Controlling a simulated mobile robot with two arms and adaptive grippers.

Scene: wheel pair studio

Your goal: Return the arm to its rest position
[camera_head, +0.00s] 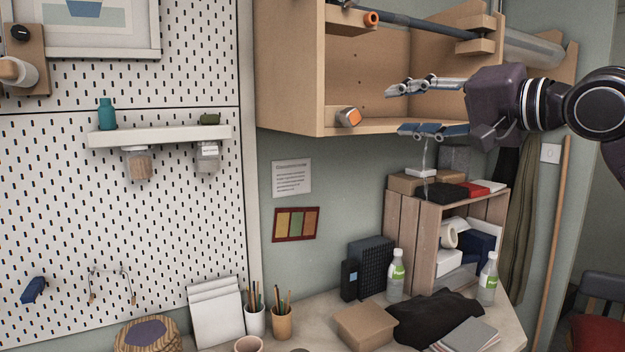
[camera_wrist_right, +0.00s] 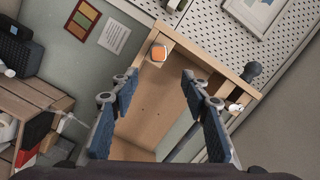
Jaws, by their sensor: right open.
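My right gripper (camera_head: 399,110) reaches in from the right in the head view, in front of the open wooden wall cabinet (camera_head: 284,65). Its two fingers are spread apart with nothing between them. In the right wrist view the gripper (camera_wrist_right: 160,77) also shows open, facing the cabinet's inside. A small orange and grey object (camera_head: 348,117) sits at the cabinet's lower front left, apart from the fingers; it also shows in the wrist view (camera_wrist_right: 158,52). My left gripper is not in view.
A wooden crate (camera_head: 398,226) stands below the right gripper, with boxes on top. The desk holds two bottles (camera_head: 396,277), a cardboard box (camera_head: 366,326) and pencil cups. A dark rod (camera_head: 415,24) lies above the gripper.

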